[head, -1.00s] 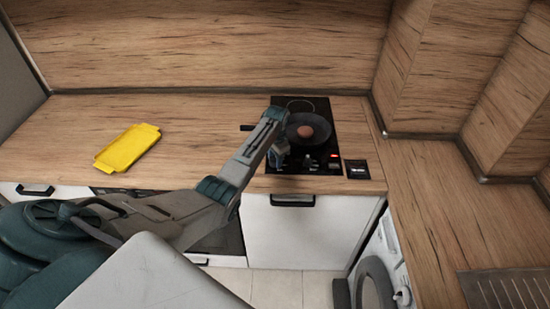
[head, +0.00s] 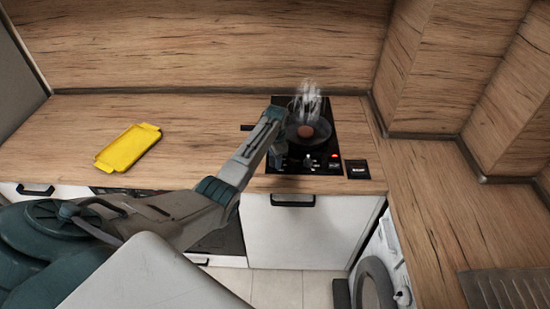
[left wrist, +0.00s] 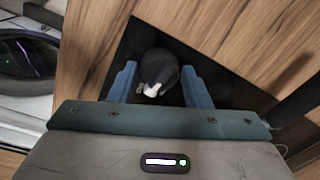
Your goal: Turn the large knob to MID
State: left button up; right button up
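A large dark rounded knob (left wrist: 160,70) with a white mark on its near side shows in the left wrist view, over a black panel. My left gripper (left wrist: 159,68) has its two blue fingers apart, one on each side of the knob. The gaps are small, and I cannot tell whether the fingers touch it. In the head view my left gripper (head: 277,158) is at the front left of the black cooktop (head: 290,104) and hides part of its controls. The setting labels are too small to read. My right gripper is not in view.
A pan (head: 299,132) with a round brown item (head: 305,131) stands on the cooktop, with pale steam (head: 309,98) above it. A red light (head: 335,155) glows at the front right. A yellow tray (head: 128,147) lies on the counter at left, with free wood between.

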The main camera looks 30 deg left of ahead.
pick_arm(q)
jog(key=shift+o, duration=1.3)
jog(key=r+b, duration=0.1)
jog(key=r, duration=0.2)
jog(key=r+b, duration=0.1)
jog(key=r, duration=0.2)
jog(key=r+b, duration=0.1)
jog(key=r, duration=0.2)
jog(key=shift+s+d+r, duration=0.15)
jog(key=shift+d+r, duration=0.1)
jog(key=shift+r, duration=0.65)
